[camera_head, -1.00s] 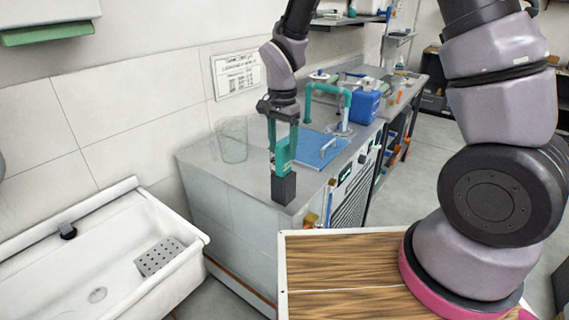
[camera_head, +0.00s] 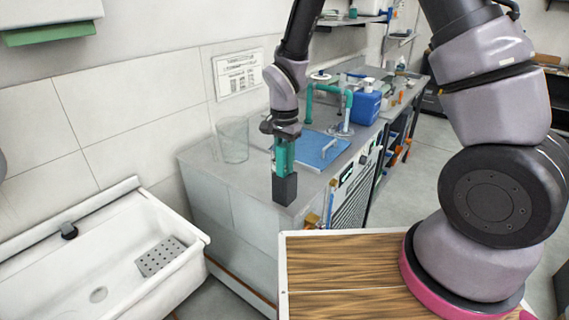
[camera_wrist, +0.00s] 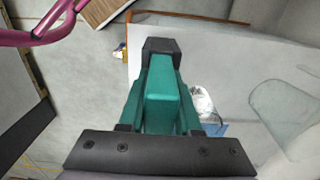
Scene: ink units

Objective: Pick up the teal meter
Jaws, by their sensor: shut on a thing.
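The teal meter (camera_wrist: 160,100) has a teal body and a dark grey block at its lower end. In the wrist view its body lies between my gripper's two fingers, which look greenish too. The dark block (camera_head: 285,188) shows beyond the fingers, at the near corner of the grey counter (camera_head: 215,172). My gripper (camera_head: 284,158) points down and is shut on the meter's body. I cannot tell whether the block touches the counter.
A clear glass beaker (camera_head: 233,139) stands left of the gripper. A blue tray (camera_head: 320,150), a teal arched pipe (camera_head: 348,100) and a blue container (camera_head: 366,106) are behind and right. A white sink (camera_head: 110,260) is at left, and a wooden top (camera_head: 340,270) is in front.

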